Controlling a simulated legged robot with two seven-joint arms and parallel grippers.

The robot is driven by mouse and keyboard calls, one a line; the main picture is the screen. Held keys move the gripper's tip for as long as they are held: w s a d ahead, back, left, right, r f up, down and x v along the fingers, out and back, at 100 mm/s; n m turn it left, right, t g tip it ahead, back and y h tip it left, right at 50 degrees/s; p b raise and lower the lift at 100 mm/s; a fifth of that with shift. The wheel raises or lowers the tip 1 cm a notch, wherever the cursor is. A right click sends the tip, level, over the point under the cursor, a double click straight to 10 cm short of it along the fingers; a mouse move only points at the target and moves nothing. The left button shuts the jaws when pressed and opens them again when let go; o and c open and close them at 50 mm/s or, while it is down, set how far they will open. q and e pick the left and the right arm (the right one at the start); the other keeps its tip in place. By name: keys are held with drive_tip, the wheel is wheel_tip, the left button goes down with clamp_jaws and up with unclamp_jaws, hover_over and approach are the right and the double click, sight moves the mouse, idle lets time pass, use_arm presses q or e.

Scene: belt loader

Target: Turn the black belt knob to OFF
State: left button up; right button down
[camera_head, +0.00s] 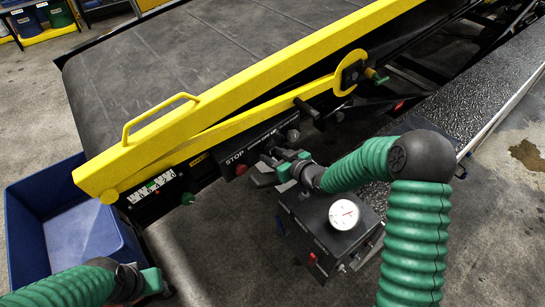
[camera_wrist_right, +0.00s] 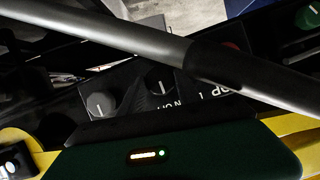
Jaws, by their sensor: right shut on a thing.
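The control panel with STOP lettering (camera_head: 250,153) sits below the yellow rail, and small dark knobs (camera_head: 293,135) show along it in the head view. My right gripper (camera_head: 266,174) is at this panel, just right of the red stop button (camera_head: 241,169), and is shut. My left gripper (camera_head: 153,283) is at the bottom left, away from the panel.
A yellow rail (camera_head: 250,85) with a handle runs above the panel. A box with a white dial gauge (camera_head: 343,214) is close under my right arm. A blue bin (camera_head: 30,220) stands at left. A grey bar (camera_wrist_right: 140,40) crosses the wrist view.

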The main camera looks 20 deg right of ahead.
drive_tip(key=shift+w+r, duration=0.1)
drive_tip(key=c, duration=1.1)
unclamp_jaws()
drive_tip(key=shift+o, duration=1.1)
drive_tip(key=shift+s+d, duration=0.1)
drive_tip(key=shift+s, duration=0.1)
drive_tip(key=v, duration=1.6)
drive_tip(key=shift+s+d+b, duration=0.15)
drive_tip(key=shift+s+b, duration=0.15)
drive_tip(key=shift+s, duration=0.05)
